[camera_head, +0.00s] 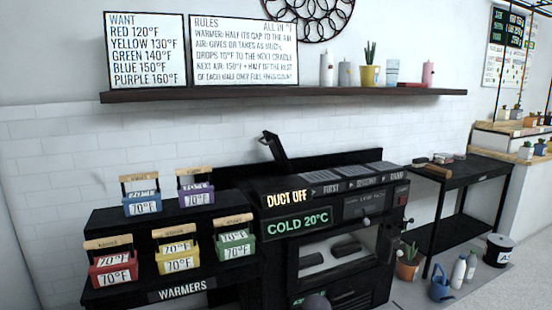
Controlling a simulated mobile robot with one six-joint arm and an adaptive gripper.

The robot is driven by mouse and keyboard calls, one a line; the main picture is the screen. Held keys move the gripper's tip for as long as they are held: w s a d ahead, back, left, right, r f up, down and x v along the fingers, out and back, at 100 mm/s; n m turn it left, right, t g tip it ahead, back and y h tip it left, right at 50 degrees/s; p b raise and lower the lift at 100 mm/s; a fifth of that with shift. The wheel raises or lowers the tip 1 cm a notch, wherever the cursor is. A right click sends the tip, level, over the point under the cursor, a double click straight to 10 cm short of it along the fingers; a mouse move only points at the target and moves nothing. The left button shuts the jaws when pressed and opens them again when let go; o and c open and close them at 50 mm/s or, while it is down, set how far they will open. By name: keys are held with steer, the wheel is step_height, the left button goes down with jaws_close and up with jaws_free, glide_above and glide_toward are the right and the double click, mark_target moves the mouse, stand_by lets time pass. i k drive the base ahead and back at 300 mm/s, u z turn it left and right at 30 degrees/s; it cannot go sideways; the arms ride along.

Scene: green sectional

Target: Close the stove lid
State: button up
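The black stove (378,225) stands against the white tiled wall, in the middle of the view. A small black lid (276,151) stands raised and tilted at the left end of its top. Flat grey panels (347,172) lie to the right of it, above labels such as "FIRST". The stove front reads "DUCT OFF" and "COLD 20°C". Below is an open-looking compartment (340,252) with dark blocks inside. My gripper does not show clearly. A rounded grey shape at the bottom edge cannot be made out.
Stepped black warmers (180,290) at left hold several coloured, wooden-handled boxes reading 70°F. A dark shelf (300,93) with signs, candles and plants hangs above. A black side table (465,172) stands right. A potted cactus (408,266), blue watering can (440,288) and bottles stand on the floor.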

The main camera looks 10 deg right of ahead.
mark_target(273, 140)
steer(key=z, duration=0.05)
steer(key=i, duration=1)
steer(key=u, duration=0.05)
